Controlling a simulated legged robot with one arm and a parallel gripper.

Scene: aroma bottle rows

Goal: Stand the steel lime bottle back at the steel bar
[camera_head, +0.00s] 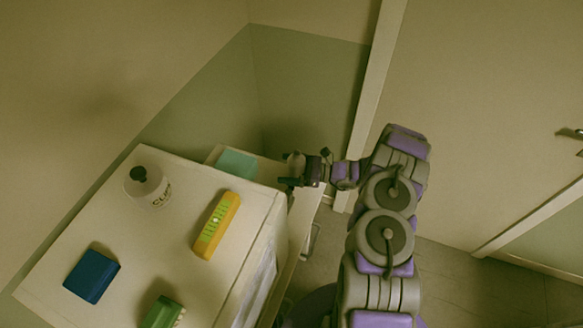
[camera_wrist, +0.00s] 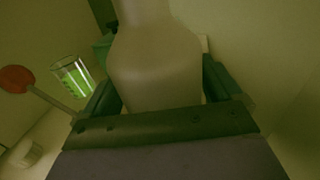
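A pale grey bottle (camera_wrist: 155,65) fills the middle of the wrist view, its body between the two fingers of my gripper (camera_wrist: 162,100). The fingers press close on both sides of it. I see no label on it, so I cannot tell whether it is the lime one. In the head view my gripper (camera_head: 290,170) is beyond the right edge of the white cabinet top, with a small greyish part of the bottle (camera_head: 296,160) showing at its tips. I cannot make out a steel bar in either view.
A teal item (camera_head: 236,163) lies behind. The wrist view shows a green-marked glass (camera_wrist: 73,77) and a red paddle (camera_wrist: 16,79).

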